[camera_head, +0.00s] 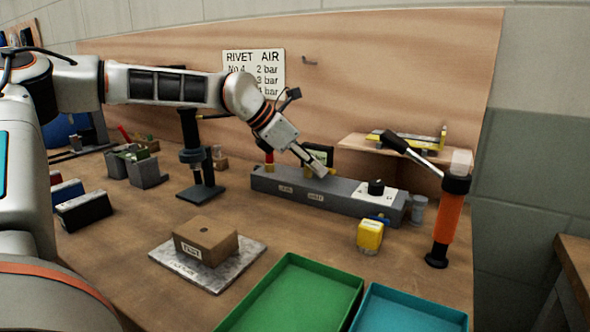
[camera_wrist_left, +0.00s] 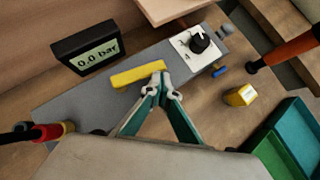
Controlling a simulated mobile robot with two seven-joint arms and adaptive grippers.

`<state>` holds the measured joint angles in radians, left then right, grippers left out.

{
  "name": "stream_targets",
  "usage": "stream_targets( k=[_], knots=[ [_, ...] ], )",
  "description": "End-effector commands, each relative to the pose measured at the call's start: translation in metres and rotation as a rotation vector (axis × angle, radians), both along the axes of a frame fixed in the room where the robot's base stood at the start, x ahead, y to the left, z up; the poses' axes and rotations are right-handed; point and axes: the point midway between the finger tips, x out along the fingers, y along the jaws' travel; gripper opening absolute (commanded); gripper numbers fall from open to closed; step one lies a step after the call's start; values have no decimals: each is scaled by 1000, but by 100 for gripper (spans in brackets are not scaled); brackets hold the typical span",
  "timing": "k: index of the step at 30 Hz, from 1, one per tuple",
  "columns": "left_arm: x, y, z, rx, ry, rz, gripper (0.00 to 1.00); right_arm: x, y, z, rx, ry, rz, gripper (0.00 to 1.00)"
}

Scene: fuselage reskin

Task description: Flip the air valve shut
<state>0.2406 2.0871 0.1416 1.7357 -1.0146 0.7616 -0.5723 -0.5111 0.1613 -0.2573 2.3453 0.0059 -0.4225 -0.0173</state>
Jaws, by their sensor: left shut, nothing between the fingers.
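A long grey air box (camera_head: 285,187) lies along the back of the bench. On its top is a yellow bar-shaped lever (camera_wrist_left: 138,74), lying roughly along the box; in the head view my gripper partly covers it. My left gripper (camera_head: 318,170) is shut and empty, with its tips at the lever's right end in the left wrist view (camera_wrist_left: 160,80); I cannot tell whether they touch it. A black display (camera_wrist_left: 97,52) behind the lever reads 0.0 bar. A black knob (camera_head: 376,187) sits on a white plate at the box's right end. My right gripper is not in view.
A red-topped fitting (camera_wrist_left: 47,131) stands on the box's left end. An orange tool with a black handle (camera_head: 447,225) stands at the right. A yellow block (camera_head: 370,235), green tray (camera_head: 345,300) and blue tray (camera_head: 420,308) are in front. A wooden shelf (camera_head: 375,149) overhangs behind.

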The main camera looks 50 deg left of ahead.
Motion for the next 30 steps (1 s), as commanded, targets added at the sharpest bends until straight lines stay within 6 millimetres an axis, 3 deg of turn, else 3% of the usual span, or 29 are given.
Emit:
stream_targets(
  k=[3,30],
  knots=[
    [-1,0,1,0,-1,0,0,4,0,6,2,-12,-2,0],
    [-2,16,3,0,-2,1,0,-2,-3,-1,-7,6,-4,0]
  ],
)
